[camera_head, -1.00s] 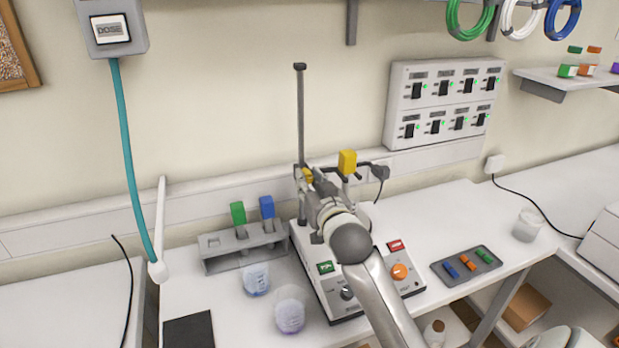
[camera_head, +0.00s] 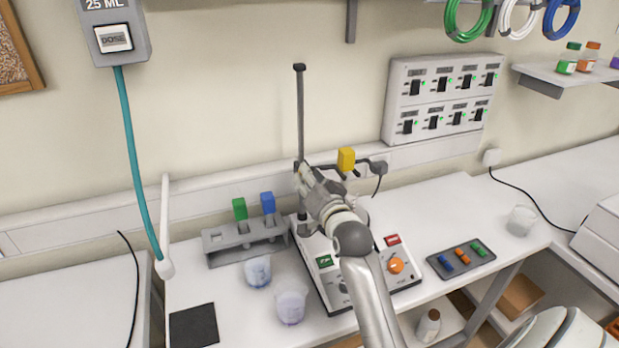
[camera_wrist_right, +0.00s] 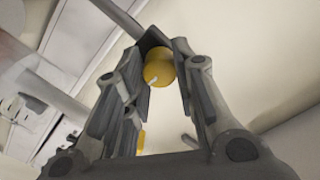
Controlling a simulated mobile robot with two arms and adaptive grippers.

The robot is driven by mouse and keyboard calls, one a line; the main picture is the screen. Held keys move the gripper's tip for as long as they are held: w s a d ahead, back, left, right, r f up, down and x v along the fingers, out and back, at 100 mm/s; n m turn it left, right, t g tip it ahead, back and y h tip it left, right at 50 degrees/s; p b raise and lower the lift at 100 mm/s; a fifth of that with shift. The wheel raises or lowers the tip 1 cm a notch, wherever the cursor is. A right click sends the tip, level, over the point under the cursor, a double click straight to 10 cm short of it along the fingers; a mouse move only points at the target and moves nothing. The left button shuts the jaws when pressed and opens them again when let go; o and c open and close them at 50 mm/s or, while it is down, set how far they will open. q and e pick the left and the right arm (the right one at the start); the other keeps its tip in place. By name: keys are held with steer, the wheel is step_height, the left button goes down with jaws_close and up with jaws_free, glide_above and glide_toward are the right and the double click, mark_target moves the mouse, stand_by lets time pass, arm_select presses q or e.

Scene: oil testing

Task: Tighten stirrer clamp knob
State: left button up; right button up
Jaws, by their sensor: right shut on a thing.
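The yellow stirrer clamp knob (camera_wrist_right: 158,72) shows round between my right fingers in the right wrist view, at the dark clamp. My right gripper (camera_head: 304,177) is shut on it. In the head view the gripper is at the upright stand rod (camera_head: 300,110) and hides the knob. A dark clamp arm with a yellow block (camera_head: 346,159) reaches right of the rod. The stirrer base (camera_head: 328,289) has an orange dial (camera_head: 396,265) and is partly behind my arm. My left gripper is not in view.
A grey rack (camera_head: 222,240) with green and blue-topped items stands left of the base. Two beakers (camera_head: 291,306) (camera_head: 258,271) stand in front of it. A small dark tray (camera_head: 460,258) lies to the right. A teal hose (camera_head: 133,160) hangs at left.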

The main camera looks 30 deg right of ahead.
steer(key=shift+f, duration=0.1)
steer(key=o, duration=1.1)
steer(key=shift+c, duration=0.2)
steer(key=v, duration=1.2)
steer(key=shift+a, duration=0.1)
